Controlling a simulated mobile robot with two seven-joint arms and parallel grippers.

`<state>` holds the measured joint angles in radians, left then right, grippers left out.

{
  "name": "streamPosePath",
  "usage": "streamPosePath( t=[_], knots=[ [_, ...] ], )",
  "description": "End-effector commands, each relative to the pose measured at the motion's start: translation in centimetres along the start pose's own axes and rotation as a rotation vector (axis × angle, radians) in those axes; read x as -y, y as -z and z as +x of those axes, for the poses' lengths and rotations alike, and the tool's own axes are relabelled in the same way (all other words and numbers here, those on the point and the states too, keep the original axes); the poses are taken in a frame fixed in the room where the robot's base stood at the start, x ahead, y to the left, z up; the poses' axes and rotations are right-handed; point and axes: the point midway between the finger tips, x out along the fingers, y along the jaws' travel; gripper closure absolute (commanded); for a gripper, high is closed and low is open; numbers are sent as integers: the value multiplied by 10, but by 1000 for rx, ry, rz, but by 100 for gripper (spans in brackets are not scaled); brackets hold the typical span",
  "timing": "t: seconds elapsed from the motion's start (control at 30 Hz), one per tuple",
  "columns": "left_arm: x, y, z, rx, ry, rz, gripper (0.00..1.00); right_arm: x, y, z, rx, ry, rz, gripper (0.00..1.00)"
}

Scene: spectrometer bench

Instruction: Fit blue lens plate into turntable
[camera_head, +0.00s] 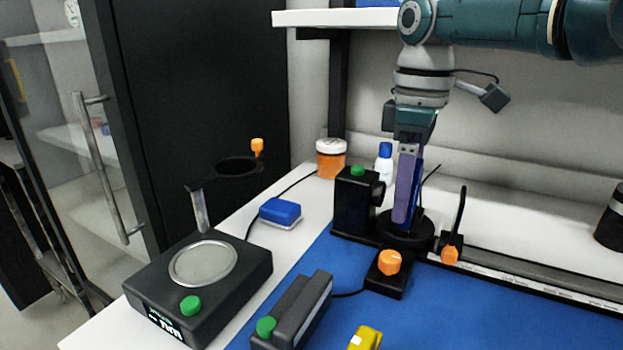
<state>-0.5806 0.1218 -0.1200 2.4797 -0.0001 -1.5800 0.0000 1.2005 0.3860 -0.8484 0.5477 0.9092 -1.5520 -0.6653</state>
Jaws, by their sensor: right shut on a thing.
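My right gripper (410,150) points down from the upper right and is shut on the blue lens plate (404,190). The plate is narrow, bluish-purple and nearly upright, seen almost edge-on. The turntable (406,236) is a round black disc on the bench, directly below the plate. The plate's lower end overlaps the turntable in the picture; whether it touches or is seated in a slot cannot be told. My left gripper is not in view.
A black lamp box (353,205) with a green knob stands close left of the turntable. A box with an orange knob (389,262) is in front, and a black upright arm with an orange knob (450,254) is right. A white-capped jar (331,160) stands behind.

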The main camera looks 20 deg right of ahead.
Motion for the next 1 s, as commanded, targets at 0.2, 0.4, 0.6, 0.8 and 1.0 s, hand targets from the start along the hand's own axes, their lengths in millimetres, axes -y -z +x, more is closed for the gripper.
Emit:
streamPosePath(
  t=[0.2, 0.4, 0.6, 0.8, 1.0],
  knots=[
    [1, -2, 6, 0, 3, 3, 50, 0, 0, 8, 0, 1, 0, 83],
    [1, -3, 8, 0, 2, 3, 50, 0, 0, 10, 0, 1, 0, 83],
    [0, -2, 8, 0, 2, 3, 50, 0, 0, 10, 0, 0, 0, 22],
    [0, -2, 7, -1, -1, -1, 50, 0, 0, 10, 0, 0, 0, 0],
    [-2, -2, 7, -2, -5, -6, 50, 0, 0, 10, 0, 1, 0, 0]
  ],
)
